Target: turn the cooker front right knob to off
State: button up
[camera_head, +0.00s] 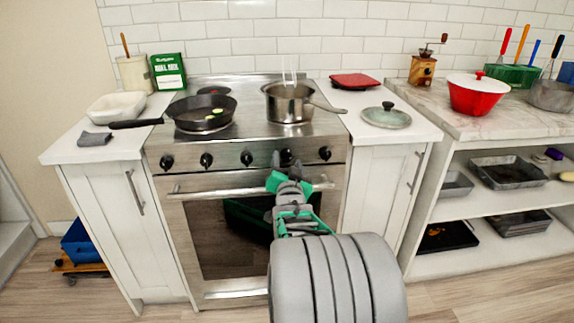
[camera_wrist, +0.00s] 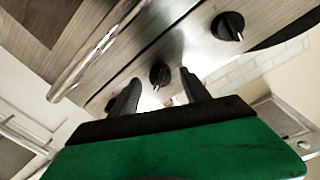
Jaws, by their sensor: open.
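The steel cooker (camera_head: 247,225) has a row of several black knobs on its front panel. In the head view, my gripper (camera_head: 286,163) is at the second knob from the right (camera_head: 286,155), which it partly covers. The rightmost knob (camera_head: 325,153) is clear of it. In the wrist view, my gripper (camera_wrist: 160,88) is open, with a dark finger on each side of a black knob (camera_wrist: 160,74). I cannot tell whether the fingers touch it. Another knob (camera_wrist: 228,26) shows at upper right.
The oven handle (camera_head: 190,192) runs below the knobs, close to my gripper; it also shows in the wrist view (camera_wrist: 95,55). A frying pan (camera_head: 202,113) and a saucepan (camera_head: 288,102) stand on the hob. White cabinets (camera_head: 373,205) flank the cooker.

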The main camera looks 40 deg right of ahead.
jog(key=shift+w+d, duration=0.35)
jog(key=shift+w, duration=0.15)
jog(key=shift+c, duration=0.5)
grip_shut()
